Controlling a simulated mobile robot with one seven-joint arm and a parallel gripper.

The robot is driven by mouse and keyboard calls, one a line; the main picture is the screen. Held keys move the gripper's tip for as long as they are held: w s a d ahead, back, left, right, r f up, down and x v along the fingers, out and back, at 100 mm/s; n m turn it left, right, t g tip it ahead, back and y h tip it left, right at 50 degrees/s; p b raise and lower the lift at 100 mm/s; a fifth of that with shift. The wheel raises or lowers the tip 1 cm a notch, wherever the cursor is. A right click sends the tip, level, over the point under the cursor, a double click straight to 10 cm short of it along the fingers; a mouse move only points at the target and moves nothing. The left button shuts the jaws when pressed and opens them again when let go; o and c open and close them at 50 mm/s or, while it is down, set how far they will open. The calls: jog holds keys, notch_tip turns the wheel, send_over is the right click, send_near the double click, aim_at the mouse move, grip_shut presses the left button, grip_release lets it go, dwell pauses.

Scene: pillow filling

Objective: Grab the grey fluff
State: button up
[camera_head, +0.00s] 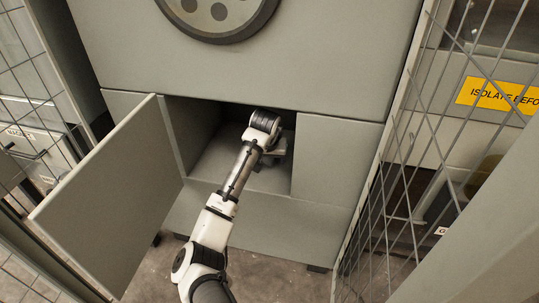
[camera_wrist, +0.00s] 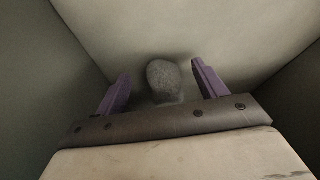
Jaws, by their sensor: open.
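The grey fluff (camera_wrist: 163,80) is a rounded, speckled grey lump in the wrist view. It lies between the two purple fingers of my gripper (camera_wrist: 160,88), with a gap visible on each side. My gripper is open. Whether the fluff touches the floor or wall of the compartment is hard to tell. In the head view my arm reaches into the open compartment (camera_head: 225,170) of the grey machine, and the fluff cannot be made out there.
The compartment door (camera_head: 115,200) stands swung open to the left. Compartment walls close in on both sides of my gripper. The machine's front panel (camera_head: 250,60) is above the opening. Wire mesh fences (camera_head: 420,150) stand to the left and right.

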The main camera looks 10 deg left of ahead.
jog(key=w, duration=0.4)
jog(key=shift+w+a, duration=0.3)
jog(key=shift+a, duration=0.1)
jog(key=shift+w+f+b, duration=0.1)
jog(key=shift+f+b, duration=0.3)
jog(key=shift+f, duration=0.2)
jog(key=c, duration=1.1)
